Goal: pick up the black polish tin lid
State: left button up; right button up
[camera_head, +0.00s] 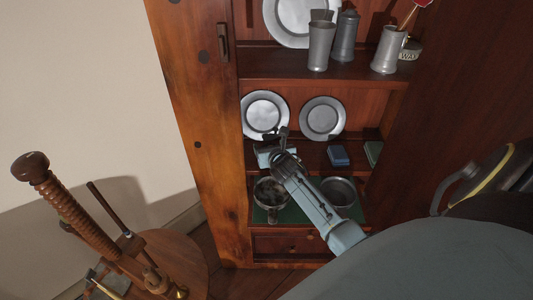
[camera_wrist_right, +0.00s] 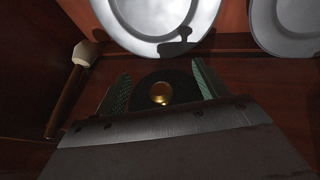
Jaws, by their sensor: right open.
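The black polish tin lid shows in the right wrist view as a dark round disc (camera_wrist_right: 143,84) with a small brass-coloured piece (camera_wrist_right: 160,93) at its middle. It lies on the brown wooden shelf. My right gripper (camera_wrist_right: 161,70) is open, with one green-padded finger on each side of the disc. The disc's near part is hidden behind the gripper body; I cannot tell whether the fingers touch it. In the head view my right gripper (camera_head: 283,143) reaches over the middle shelf, and I cannot make out the lid there. My left gripper is not in view.
Two pewter plates (camera_head: 265,113) (camera_head: 322,118) stand behind the gripper. A pale-headed stick (camera_wrist_right: 85,54) lies left of it. A blue block (camera_head: 339,156) is to the right on the shelf. Pewter bowls (camera_head: 339,191) (camera_head: 270,191) stand below; cups (camera_head: 320,46) stand above.

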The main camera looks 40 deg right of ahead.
jog(key=shift+w+d+f, duration=0.1)
jog(key=shift+w+d, duration=0.05)
jog(key=shift+w, duration=0.05)
